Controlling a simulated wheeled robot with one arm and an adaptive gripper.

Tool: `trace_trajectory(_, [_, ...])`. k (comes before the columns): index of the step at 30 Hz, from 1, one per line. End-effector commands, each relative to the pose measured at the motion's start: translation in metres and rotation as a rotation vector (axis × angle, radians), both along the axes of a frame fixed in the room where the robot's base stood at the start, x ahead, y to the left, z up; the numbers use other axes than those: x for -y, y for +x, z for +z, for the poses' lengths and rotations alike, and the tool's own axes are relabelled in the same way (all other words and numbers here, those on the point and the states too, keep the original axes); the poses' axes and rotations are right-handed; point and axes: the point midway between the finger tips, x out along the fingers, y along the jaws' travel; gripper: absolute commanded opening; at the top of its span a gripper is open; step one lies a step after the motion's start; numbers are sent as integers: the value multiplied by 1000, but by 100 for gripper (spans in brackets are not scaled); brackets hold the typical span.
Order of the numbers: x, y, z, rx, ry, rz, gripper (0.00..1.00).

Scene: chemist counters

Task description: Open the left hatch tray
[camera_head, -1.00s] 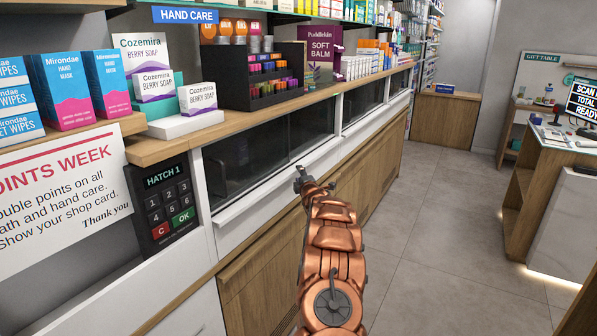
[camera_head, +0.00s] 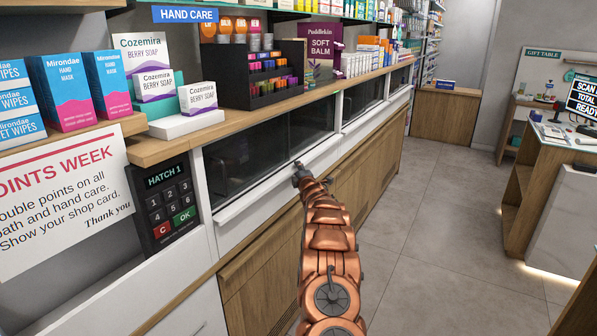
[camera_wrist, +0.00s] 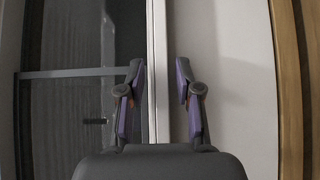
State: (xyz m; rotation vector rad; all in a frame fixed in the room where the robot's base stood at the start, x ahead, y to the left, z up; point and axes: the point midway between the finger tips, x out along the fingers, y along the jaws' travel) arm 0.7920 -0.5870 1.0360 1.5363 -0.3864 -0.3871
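The left hatch (camera_head: 240,158) is a dark glazed opening in the counter front, beside a keypad (camera_head: 167,206) reading "HATCH 1". Below its glass runs a white tray front (camera_head: 240,228) with a pale lip along its top; it looks closed. My gripper (camera_head: 299,168) is at the right part of this lip, close to the white front. In the wrist view my gripper (camera_wrist: 158,85) has its two fingers apart. The pale lip (camera_wrist: 156,45) runs between them, dark glass on one side and the white panel on the other. Whether a finger touches it I cannot tell.
A second hatch (camera_head: 362,98) lies farther along the counter. Soap boxes (camera_head: 198,98) and a black display rack (camera_head: 262,85) stand on the wooden top above. Wooden panels (camera_head: 262,285) are below. The grey floor (camera_head: 430,240) to the right is clear.

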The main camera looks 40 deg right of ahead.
Motion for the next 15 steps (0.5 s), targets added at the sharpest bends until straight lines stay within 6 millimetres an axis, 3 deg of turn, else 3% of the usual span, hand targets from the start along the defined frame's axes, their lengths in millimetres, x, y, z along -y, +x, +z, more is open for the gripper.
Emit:
trace_trajectory(8, [0,0,0,0,0,0,2])
trace_trajectory(15, [0,0,0,0,0,0,0])
